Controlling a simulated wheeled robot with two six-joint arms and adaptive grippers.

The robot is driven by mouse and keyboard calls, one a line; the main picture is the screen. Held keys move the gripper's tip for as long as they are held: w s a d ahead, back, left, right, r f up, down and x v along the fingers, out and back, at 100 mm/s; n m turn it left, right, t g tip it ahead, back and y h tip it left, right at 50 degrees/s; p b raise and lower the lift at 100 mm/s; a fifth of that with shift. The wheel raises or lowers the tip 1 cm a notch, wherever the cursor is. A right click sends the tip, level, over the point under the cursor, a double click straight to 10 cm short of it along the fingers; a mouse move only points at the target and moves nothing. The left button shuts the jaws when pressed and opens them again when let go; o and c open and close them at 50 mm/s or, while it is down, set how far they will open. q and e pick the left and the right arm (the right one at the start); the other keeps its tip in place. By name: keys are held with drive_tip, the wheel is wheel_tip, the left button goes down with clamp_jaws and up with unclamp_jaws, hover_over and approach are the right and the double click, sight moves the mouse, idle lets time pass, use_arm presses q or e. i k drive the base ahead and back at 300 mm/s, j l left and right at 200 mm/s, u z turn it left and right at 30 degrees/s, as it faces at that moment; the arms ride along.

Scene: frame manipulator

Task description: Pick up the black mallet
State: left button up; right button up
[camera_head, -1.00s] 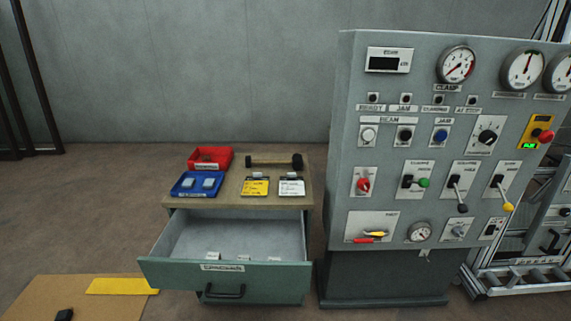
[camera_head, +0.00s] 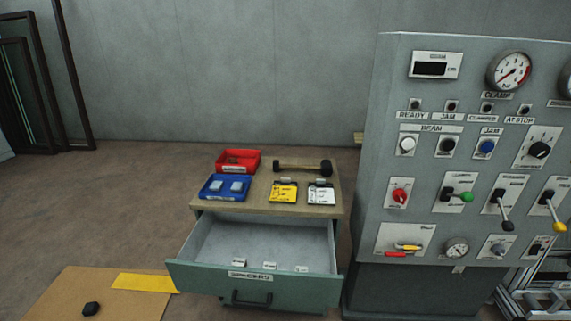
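The black mallet (camera_head: 303,167) lies on its side on the wooden top of the small cabinet, near its back edge. Its black head is at the right and its lighter handle runs left, with a dark end at the left. It lies behind the yellow and white tags and to the right of the red bin. Neither of my grippers shows in the head view.
The cabinet's green drawer (camera_head: 253,285) stands open toward me with small labelled dividers inside. A red bin (camera_head: 238,161), a blue bin (camera_head: 224,187), a yellow tag (camera_head: 283,191) and a white tag (camera_head: 321,194) share the top. A tall grey control panel (camera_head: 386,150) stands close at the right.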

sight(326, 167)
drive_tip(key=i+j+u, duration=0.25)
drive_tip(key=u, duration=0.25)
drive_tip(key=i+j+u, duration=0.3)
drive_tip(key=u, duration=0.15)
drive_tip(key=i+j+u, duration=0.2)
drive_tip(key=i+u, duration=0.15)
drive_tip(key=u, duration=0.15)
drive_tip(key=i+u, duration=0.45)
drive_tip(key=k, duration=0.1)
